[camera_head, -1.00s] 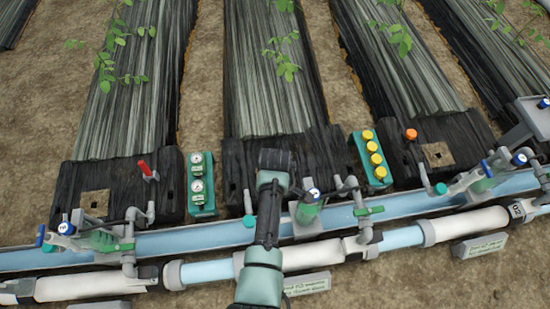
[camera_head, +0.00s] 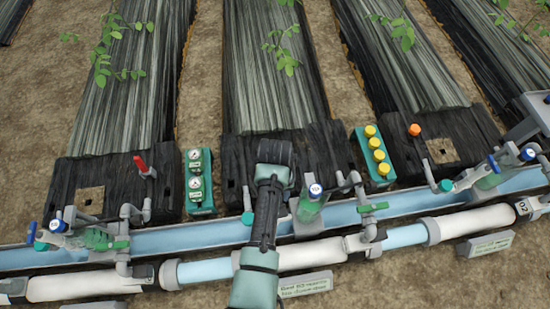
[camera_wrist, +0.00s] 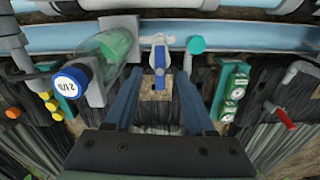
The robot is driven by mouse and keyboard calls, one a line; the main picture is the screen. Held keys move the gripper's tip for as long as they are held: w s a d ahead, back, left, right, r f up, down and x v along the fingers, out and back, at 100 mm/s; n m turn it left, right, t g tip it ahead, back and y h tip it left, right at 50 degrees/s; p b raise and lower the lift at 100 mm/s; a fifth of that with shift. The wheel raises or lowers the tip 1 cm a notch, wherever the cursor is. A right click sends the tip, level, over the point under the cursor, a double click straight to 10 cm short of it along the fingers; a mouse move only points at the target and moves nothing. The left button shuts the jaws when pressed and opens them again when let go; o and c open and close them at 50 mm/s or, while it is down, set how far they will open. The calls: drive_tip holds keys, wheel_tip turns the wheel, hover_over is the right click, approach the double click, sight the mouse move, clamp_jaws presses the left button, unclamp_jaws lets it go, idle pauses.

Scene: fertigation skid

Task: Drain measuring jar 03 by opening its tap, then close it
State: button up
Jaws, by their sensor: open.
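The measuring jar nearest my gripper is a tilted greenish clear cylinder (camera_wrist: 115,45) with a blue-rimmed white cap (camera_wrist: 72,80). I cannot read its number surely. It also shows in the head view (camera_head: 307,210), just right of my arm. In the wrist view its tap has a grey body and a blue lever (camera_wrist: 160,57), pointing towards me. My gripper (camera_wrist: 160,76) is open, with the lever between its two fingers in the picture; contact cannot be told. In the head view my arm hides the tap and fingertips. The liquid level is unclear.
A teal round knob (camera_wrist: 196,45) sits just right of the tap in the wrist view. Gauges on a green panel (camera_head: 199,182), yellow knobs (camera_head: 375,155) and a red lever (camera_head: 142,165) stand nearby. Other jar stations are at left (camera_head: 92,238) and right (camera_head: 487,178). White pipe runs in front.

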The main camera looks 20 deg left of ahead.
drive_tip(key=shift+n, duration=0.6)
drive_tip(key=shift+f, duration=0.1)
drive_tip(key=shift+f+b, duration=1.45)
drive_tip(key=shift+f, duration=0.75)
clamp_jaws()
